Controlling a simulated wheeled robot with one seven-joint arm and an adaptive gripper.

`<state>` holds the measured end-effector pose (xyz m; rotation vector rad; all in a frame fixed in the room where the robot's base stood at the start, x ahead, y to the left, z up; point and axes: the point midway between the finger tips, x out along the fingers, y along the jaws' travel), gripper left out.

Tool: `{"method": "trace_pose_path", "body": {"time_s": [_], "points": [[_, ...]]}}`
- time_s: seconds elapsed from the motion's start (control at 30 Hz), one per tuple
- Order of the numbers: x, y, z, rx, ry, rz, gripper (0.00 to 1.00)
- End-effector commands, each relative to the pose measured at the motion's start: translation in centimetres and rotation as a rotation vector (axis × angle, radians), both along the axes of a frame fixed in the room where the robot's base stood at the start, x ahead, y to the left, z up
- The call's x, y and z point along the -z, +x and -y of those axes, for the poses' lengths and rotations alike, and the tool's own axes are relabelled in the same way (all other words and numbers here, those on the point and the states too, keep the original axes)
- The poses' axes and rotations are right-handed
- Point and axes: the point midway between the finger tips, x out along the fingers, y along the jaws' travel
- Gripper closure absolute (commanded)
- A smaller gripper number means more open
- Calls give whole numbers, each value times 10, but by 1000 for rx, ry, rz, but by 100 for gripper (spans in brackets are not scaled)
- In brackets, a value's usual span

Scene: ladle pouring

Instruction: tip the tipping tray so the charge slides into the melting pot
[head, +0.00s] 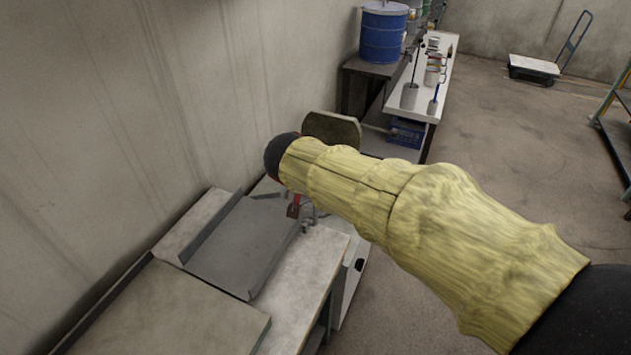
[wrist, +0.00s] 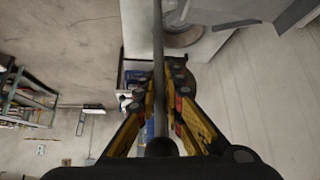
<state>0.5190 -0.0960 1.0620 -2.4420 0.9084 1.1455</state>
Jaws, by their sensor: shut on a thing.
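The grey metal tipping tray (head: 242,243), with raised side walls, lies on the bench in the head view. Its visible floor is bare, and I see no charge. My gripper (head: 294,208) is beside the tray's far right end, mostly hidden by my yellow-sleeved arm. In the wrist view my gripper (wrist: 165,78) is shut on a long grey bar (wrist: 158,42), seemingly the tray's handle. A round opening with a pale rim (wrist: 184,37), perhaps the melting pot, shows beside the bar. In the head view, my arm hides that area.
A round olive lid-like disc (head: 334,129) stands up behind my wrist. A white table with tools (head: 437,70), a blue drum (head: 383,35) and a blue crate (head: 406,133) are farther back. The wall is close on the left; open floor (head: 500,130) lies right.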

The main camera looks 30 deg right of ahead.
Motion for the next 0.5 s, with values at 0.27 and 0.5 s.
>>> {"method": "trace_pose_path", "body": {"time_s": [0.27, 0.5], "points": [[1, -1, -1, 1, 1, -3, 76], [1, 0, -1, 0, 2, -2, 71]]}}
